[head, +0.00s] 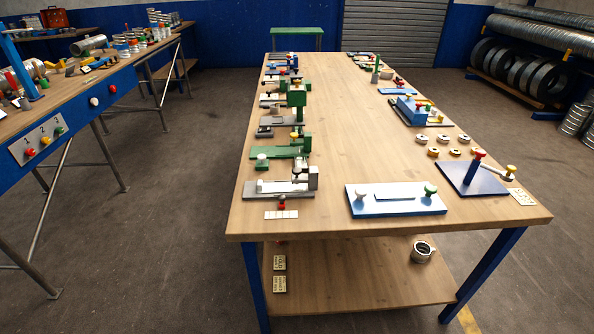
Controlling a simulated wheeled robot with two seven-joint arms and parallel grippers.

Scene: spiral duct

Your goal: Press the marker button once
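No gripper of mine shows in the head view. I cannot tell which control is the marker button. On the left bench's front, a grey numbered panel (38,141) carries a red button (30,152), a yellow button (45,141) and a green button (60,130). Further along the same blue front are a white round knob (94,102) and a red round knob (112,88). On the middle table, a grey device (279,188) at the near left has a small red knob (282,204) at its front, with a white card (281,215) before it.
The wooden middle table (345,130) has a clear centre. A blue plate (396,208) with knobs and a dark blue plate (470,182) with a red-topped post lie near its front edge. Open floor (175,190) separates it from the left bench (75,85).

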